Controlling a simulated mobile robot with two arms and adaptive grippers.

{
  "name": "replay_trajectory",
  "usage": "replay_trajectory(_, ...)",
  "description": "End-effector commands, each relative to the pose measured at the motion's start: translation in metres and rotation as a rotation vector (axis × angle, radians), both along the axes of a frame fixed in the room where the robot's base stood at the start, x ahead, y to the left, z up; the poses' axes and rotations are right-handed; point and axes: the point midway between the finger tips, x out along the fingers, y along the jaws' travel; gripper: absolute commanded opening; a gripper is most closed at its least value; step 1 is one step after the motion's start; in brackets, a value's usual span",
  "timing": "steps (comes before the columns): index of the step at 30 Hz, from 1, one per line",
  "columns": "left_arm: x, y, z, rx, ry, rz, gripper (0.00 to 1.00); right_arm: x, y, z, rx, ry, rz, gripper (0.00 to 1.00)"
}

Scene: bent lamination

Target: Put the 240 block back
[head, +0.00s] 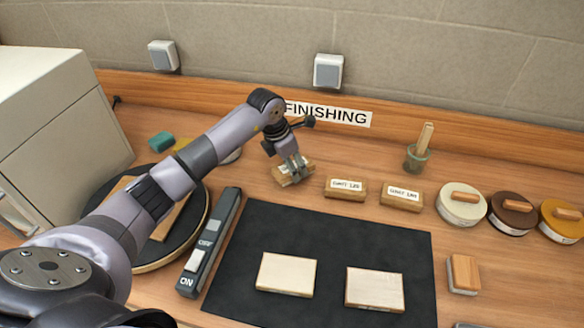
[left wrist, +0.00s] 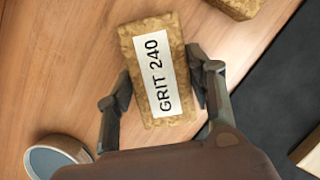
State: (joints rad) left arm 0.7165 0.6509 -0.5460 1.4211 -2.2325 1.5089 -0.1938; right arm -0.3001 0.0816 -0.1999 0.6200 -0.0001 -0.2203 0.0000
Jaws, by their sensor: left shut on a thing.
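The 240 block (left wrist: 139,52) is a tan, cork-like block with a white label reading GRIT 240 in the left wrist view. My left gripper (left wrist: 158,92) is shut on it, one finger on each long side. In the head view the left gripper (head: 297,167) holds the block (head: 284,180) at the left end of a row of blocks, at or just above the table. I cannot tell whether the block touches the wood. My right gripper is not in view.
Two similar labelled blocks (head: 346,188) (head: 402,196) stand to the right. A black mat (head: 330,243) with two pale wood pieces (head: 286,274) (head: 375,289) lies in front. A switch bar (head: 210,243) is left of the mat.

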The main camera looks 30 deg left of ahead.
Motion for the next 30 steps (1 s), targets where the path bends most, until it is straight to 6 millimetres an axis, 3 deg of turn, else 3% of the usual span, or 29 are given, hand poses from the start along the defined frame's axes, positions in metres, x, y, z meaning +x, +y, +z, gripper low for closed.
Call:
replay_trajectory(4,-0.001,0.0,-0.019,-0.002,0.002,0.001,0.23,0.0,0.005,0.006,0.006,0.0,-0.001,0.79)
replay_trajectory(15,0.0,0.0,-0.026,0.0,0.0,0.0,0.23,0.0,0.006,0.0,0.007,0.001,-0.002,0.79)
replay_trajectory(16,0.0,0.0,-0.025,0.0,0.0,0.0,0.51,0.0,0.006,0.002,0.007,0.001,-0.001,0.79)
replay_trajectory(24,0.0,0.0,-0.024,-0.001,0.0,0.0,0.69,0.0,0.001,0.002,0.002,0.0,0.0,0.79)
replay_trajectory(30,0.0,0.0,-0.024,-0.001,0.0,0.0,0.69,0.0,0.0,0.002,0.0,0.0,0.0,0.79)
